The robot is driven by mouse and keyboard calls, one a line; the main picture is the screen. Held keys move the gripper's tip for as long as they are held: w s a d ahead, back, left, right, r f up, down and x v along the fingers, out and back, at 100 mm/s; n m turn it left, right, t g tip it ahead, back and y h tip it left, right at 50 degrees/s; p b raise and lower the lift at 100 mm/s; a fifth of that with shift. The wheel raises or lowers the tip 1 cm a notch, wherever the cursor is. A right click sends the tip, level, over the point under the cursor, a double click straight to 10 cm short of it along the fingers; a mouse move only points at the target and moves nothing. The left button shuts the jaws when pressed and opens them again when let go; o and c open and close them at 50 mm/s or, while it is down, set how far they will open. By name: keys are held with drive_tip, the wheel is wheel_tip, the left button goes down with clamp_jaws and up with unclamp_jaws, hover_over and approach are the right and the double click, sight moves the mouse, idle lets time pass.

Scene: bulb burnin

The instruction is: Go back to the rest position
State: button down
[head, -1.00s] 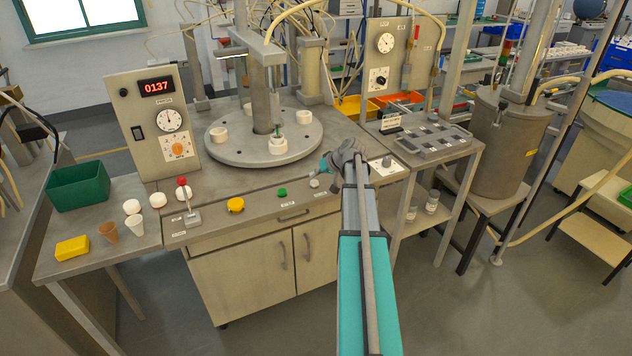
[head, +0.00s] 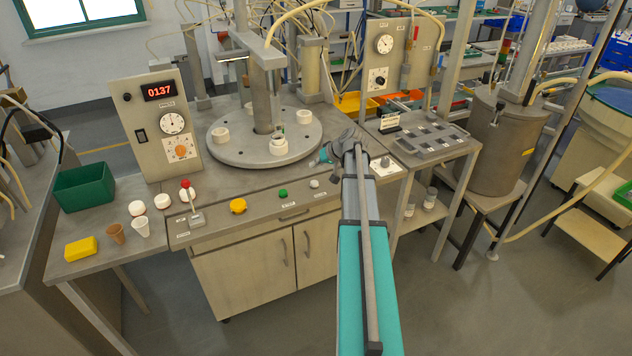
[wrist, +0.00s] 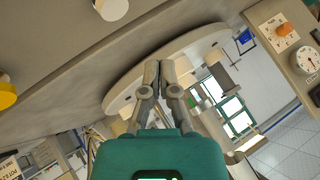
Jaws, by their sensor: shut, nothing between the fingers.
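My gripper (wrist: 159,66) is shut with nothing between its fingers, its fingertips meeting in the wrist view. In the head view my arm reaches forward over the front right of the bench, and the arm's end hides most of the gripper. The round turntable (head: 227,154) with white cup-like holders (head: 220,134) is left of and beyond the gripper. In the wrist view the turntable (wrist: 190,40) shows tilted behind the fingers. I cannot tell the exact gap between them.
A control panel (head: 148,118) reading 0137 stands left on the bench. A lever with a red knob (head: 186,184), a yellow button (head: 238,206) and a green button (head: 283,193) line the front. A green bin (head: 84,188) sits far left. A grey tray (head: 432,138) lies right of the arm.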

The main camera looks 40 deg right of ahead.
idle(0.6)
drive_tip(key=shift+a, duration=0.25)
drive_tip(key=a+g, duration=0.1)
drive_tip(key=a, duration=0.3)
drive_tip(key=a+f+n, duration=0.1)
drive_tip(key=a, duration=0.3)
drive_tip(key=a+g, duration=0.1)
drive_tip(key=a, duration=0.4)
drive_tip(key=shift+s+a+f+g+y+p, duration=0.1)
drive_tip(key=shift+s+f+g+y+p, duration=0.15)
drive_tip(key=shift+g+y+p, duration=0.1)
drive_tip(key=s+a+n+g+h, duration=0.1)
drive_tip(key=s+a+g, duration=0.1)
drive_tip(key=s+a, duration=0.3)
drive_tip(key=s+a+f+n+g+h+p, duration=0.1)
drive_tip(key=s+a, duration=0.4)
drive_tip(key=a, duration=0.9)
drive_tip(key=s+a+n+g+h+p, duration=0.1)
drive_tip(key=s+a+g+h, duration=0.1)
drive_tip(key=s+a, duration=0.4)
drive_tip(key=a+g, duration=0.1)
drive_tip(key=a, duration=0.3)
drive_tip(key=shift+f+n, duration=0.25)
drive_tip(key=shift+n, duration=0.05)
idle(0.5)
